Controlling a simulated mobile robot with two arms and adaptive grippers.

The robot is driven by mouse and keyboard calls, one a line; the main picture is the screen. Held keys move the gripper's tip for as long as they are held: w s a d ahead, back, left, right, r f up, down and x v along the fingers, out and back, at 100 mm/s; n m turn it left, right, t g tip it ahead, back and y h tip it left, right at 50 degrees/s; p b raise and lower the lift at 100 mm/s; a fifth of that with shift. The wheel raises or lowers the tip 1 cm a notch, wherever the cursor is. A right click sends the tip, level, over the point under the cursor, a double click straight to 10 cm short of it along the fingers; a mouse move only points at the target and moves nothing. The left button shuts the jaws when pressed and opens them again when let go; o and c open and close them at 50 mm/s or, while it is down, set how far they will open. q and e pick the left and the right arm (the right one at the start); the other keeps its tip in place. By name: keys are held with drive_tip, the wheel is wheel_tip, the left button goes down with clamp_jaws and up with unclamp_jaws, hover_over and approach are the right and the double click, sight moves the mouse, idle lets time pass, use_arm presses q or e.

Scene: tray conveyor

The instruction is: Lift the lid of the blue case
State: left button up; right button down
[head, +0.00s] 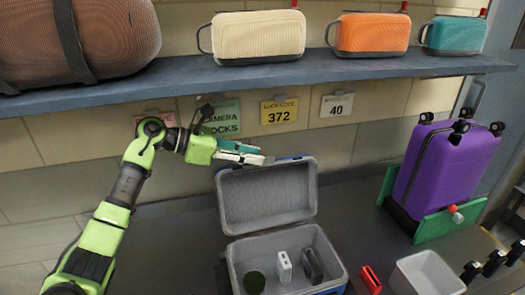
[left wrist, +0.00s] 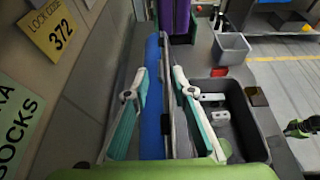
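The blue case (head: 232,262) stands open on the counter, its grey inside facing me. Its lid (head: 268,195) is swung up, nearly upright, at the back of the case. My left gripper (head: 240,152) is at the lid's upper left edge. In the left wrist view the fingers of my left gripper (left wrist: 160,70) are apart, one on each side of the lid (left wrist: 154,100), with a gap on the blue outer side. Inside the case lie a dark green round thing (head: 254,282), a white item (head: 284,267) and a dark grey item (head: 312,266).
A red item (head: 370,280) and a pale grey bin (head: 426,274) are right of the case. A purple suitcase (head: 445,170) stands farther right. A shelf (head: 260,72) with several bags runs above, and wall signs (head: 279,110) hang behind the lid.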

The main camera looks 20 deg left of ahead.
use_arm(q)
drive_tip(key=shift+p+x, duration=0.4)
drive_tip(key=shift+x, duration=1.35)
